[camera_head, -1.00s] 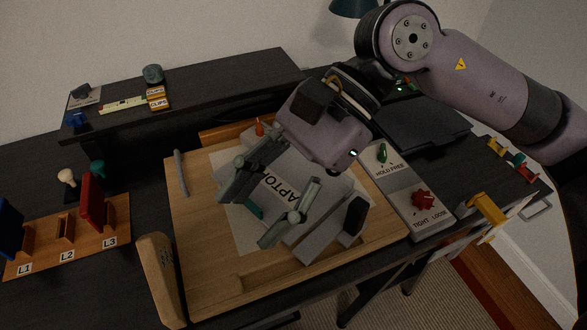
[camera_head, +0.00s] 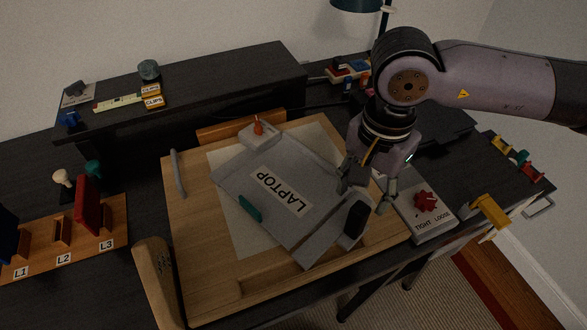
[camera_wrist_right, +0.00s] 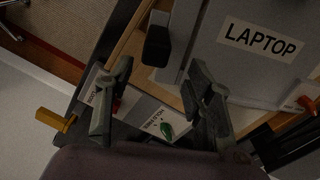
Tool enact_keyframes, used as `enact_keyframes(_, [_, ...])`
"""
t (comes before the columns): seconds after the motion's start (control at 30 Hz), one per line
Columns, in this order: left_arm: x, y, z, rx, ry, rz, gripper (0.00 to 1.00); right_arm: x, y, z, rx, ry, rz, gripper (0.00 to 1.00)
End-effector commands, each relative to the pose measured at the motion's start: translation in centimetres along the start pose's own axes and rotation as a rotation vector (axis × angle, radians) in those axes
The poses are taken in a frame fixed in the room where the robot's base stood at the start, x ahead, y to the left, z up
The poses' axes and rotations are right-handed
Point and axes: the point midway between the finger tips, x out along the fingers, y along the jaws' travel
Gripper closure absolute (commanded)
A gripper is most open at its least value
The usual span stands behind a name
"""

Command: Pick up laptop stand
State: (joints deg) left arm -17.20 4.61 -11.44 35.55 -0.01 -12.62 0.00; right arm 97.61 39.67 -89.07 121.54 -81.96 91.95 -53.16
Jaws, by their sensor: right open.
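The laptop stand (camera_head: 235,178) is a flat grey plate with a LAPTOP label, lying askew on a white sheet on a wooden board. It has a teal piece on its face, a block with an orange knob at its far corner and a black pad near its right corner. It also shows in the right wrist view (camera_wrist_right: 235,60). My right gripper (camera_head: 366,193) is open and empty, pointing down near the stand's right edge. In the right wrist view its fingers (camera_wrist_right: 160,75) are spread, with nothing between them gripped. My left gripper is not in view.
A grey panel (camera_head: 437,220) with a red knob lies right of the wooden board (camera_head: 200,285). A yellow clamp (camera_head: 490,213) sits at the desk's right edge. A slotted wooden rack (camera_head: 85,245) stands at left, and a raised black shelf (camera_head: 220,80) behind.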

Motion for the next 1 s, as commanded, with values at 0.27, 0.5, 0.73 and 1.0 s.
enact_keyframes(0.27, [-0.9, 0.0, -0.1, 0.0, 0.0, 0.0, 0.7, 2.2, 0.1, 0.0, 0.0, -0.001, 0.0, 0.52])
enact_keyframes(0.5, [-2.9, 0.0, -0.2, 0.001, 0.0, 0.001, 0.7, 5.2, 0.8, 0.1, 0.0, -0.002, 0.003, 0.52])
enact_keyframes(0.73, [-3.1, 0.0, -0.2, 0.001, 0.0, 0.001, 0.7, 7.2, 0.7, 0.0, 0.001, 0.0, -0.001, 0.52])
enact_keyframes(1.0, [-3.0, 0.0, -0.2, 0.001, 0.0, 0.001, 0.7, 7.2, 0.7, 0.0, 0.001, 0.0, -0.001, 0.58])
